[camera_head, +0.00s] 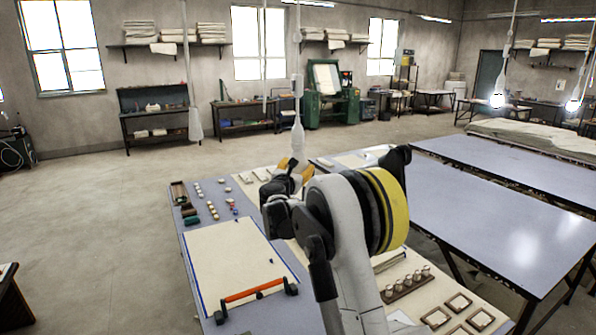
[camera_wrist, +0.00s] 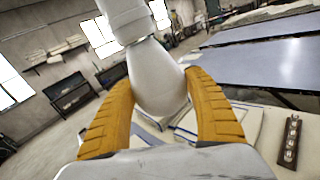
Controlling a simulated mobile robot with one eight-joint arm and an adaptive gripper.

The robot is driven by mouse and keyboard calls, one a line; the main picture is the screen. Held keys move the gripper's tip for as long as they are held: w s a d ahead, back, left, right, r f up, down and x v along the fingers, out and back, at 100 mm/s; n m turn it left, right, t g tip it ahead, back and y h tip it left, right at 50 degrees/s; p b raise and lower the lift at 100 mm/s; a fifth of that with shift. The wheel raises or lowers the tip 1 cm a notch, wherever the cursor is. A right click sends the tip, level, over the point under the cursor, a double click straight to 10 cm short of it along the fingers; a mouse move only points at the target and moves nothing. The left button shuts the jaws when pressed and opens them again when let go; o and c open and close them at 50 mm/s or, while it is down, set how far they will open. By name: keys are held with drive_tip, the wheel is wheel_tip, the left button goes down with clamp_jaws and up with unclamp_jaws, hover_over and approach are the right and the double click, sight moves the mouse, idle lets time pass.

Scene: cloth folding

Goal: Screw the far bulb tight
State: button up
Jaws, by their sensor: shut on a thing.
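The bulb (camera_wrist: 158,82) is white and unlit, and it sits below a white hanging lamp holder (camera_wrist: 122,18) in the wrist view. My gripper (camera_wrist: 160,95) is shut on the bulb, with one yellow finger on each side. In the head view my gripper (camera_head: 295,168) is over the table, at the lower end of the hanging lamp holder (camera_head: 297,135). The bulb is mostly hidden there by the gripper. The bulb and holder line up and look joined in the wrist view, but I cannot tell how far the thread is in.
The near table (camera_head: 225,305) carries a cream cloth (camera_head: 232,260), an orange-handled tool (camera_head: 255,291) and a brown rack (camera_head: 405,286) with several bulbs. Another pendant (camera_head: 195,122) hangs at left. Two lit bulbs (camera_head: 497,100) (camera_head: 573,105) hang at right. Blue-grey tables (camera_head: 490,215) stand at right.

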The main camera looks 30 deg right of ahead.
drive_tip(key=n+t+y+b, duration=0.1)
drive_tip(key=n+t+y, duration=0.1)
drive_tip(key=y, duration=0.1)
drive_tip(key=n+t+y+b, duration=0.1)
drive_tip(key=n+t+y, duration=0.1)
drive_tip(key=n+y, duration=0.1)
drive_tip(key=shift+s+d+f+n+y, duration=0.1)
drive_tip(key=shift+d+n+y, duration=0.15)
drive_tip(key=shift+y, duration=0.55)
drive_tip(key=n+y, duration=0.2)
drive_tip(key=y, duration=0.2)
drive_tip(key=n+y, duration=0.3)
drive_tip(key=y, duration=0.1)
drive_tip(key=shift+n+b, duration=0.25)
drive_tip(key=shift+b, duration=0.1)
drive_tip(key=n+g+y, duration=0.1)
drive_tip(key=y, duration=0.1)
drive_tip(key=n+y+p, duration=0.1)
drive_tip(key=n+y, duration=0.1)
drive_tip(key=n+g+y, duration=0.1)
drive_tip(key=y, duration=0.1)
drive_tip(key=shift+a+r+g+y+p, duration=0.1)
drive_tip(key=shift+r+g+y+p, duration=0.2)
drive_tip(key=shift+y+p, duration=0.1)
drive_tip(key=shift+f+n+g+y+p, duration=0.1)
drive_tip(key=shift+n+g+y+p, duration=0.95)
drive_tip(key=shift+n+y, duration=0.15)
drive_tip(key=shift+a+n+g+y+p, duration=0.1)
drive_tip(key=shift+n+g+y+p, duration=0.55)
drive_tip(key=shift+p, duration=0.25)
